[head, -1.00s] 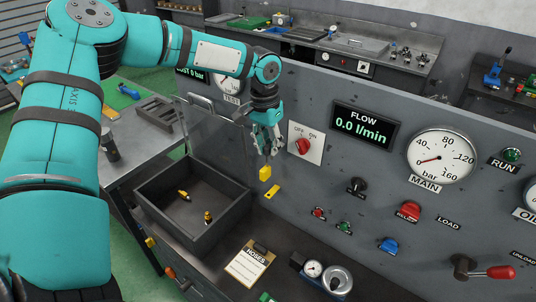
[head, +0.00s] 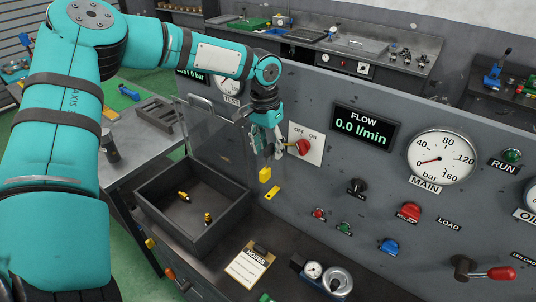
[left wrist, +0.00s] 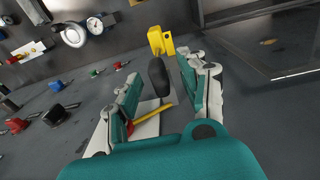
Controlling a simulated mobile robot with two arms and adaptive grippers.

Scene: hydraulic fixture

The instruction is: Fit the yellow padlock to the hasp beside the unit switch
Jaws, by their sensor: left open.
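My left gripper (head: 268,148) is open at the panel, just left of the unit switch (head: 303,147), a red knob on a white OFF/ON plate. In the left wrist view its fingers (left wrist: 160,92) are apart, with a dark oval part between them that I cannot identify. The white plate and a yellow-red lever (left wrist: 150,119) show behind the fingers. A yellow block (head: 265,174), likely the padlock, is below the gripper, with a flat yellow tag (head: 272,193) beside it. Yellow pieces (left wrist: 156,40) also show beyond the fingertips. I cannot make out the hasp clearly. My right gripper is not in view.
A dark open tray (head: 165,205) with two small brass-coloured fittings stands below left. A clear upright panel (head: 212,140) rises behind it. A clipboard (head: 250,265) and a gauge (head: 313,268) lie on the bench. Several knobs project from the panel at right.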

